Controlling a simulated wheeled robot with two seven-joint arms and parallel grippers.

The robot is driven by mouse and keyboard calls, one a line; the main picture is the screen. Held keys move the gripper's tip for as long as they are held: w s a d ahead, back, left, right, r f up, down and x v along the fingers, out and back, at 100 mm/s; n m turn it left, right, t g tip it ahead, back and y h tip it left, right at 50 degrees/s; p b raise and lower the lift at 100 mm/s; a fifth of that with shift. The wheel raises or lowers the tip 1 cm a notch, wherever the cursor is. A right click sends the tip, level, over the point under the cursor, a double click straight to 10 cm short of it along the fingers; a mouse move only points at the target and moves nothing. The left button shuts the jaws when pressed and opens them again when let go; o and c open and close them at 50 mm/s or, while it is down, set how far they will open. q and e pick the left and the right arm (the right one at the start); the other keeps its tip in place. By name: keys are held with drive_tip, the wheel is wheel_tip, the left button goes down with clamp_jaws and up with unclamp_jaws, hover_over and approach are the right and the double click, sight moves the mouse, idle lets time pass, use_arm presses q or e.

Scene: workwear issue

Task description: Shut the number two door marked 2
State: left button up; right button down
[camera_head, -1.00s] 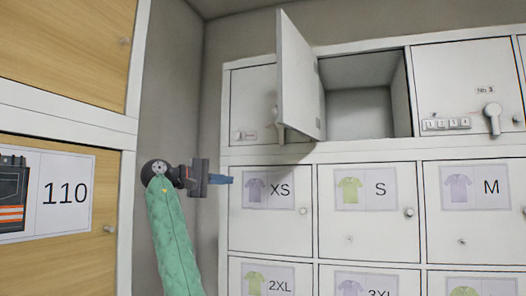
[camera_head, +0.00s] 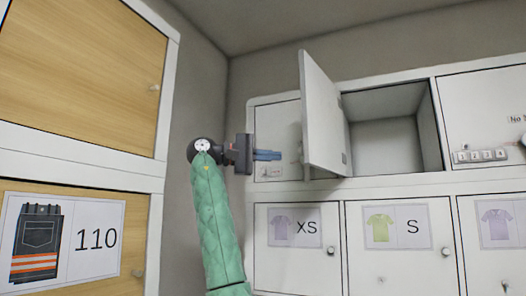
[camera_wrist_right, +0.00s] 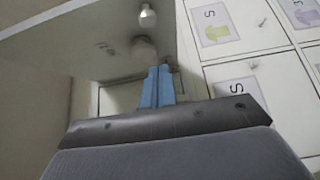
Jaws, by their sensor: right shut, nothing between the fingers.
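The open white door (camera_head: 324,115) stands swung out at the left edge of an empty top-row compartment (camera_head: 388,140). It is between the top-left door (camera_head: 277,112) and the one marked No 3; I cannot read a 2 on it. My right gripper (camera_head: 279,155) is shut and empty, its blue fingers pointing right, left of the open door near its lower part. In the right wrist view, the blue fingers (camera_wrist_right: 157,78) sit below a grey panel (camera_wrist_right: 75,40) with a round knob (camera_wrist_right: 147,16), apparently this door's outer face. Contact cannot be told. My left gripper is out of view.
Shut lockers with shirt labels XS (camera_head: 297,240) and S (camera_head: 398,238) lie below. A keypad (camera_head: 481,156) is on the No 3 door at right. A wooden-fronted cabinet labelled 110 (camera_head: 75,240) stands at left, with a grey wall between.

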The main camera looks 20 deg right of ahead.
sight(323, 148)
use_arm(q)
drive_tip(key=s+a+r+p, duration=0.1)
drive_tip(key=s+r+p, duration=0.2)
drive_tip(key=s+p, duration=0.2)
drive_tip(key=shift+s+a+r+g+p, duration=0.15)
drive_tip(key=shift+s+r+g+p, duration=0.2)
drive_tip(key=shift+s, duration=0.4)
use_arm(e)
drive_tip(key=s+d, duration=0.4)
drive_tip(key=d, duration=0.3)
drive_tip(key=shift+s, duration=0.35)
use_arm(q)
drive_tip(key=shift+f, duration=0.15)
use_arm(e)
drive_tip(key=shift+s+d+f, duration=0.1)
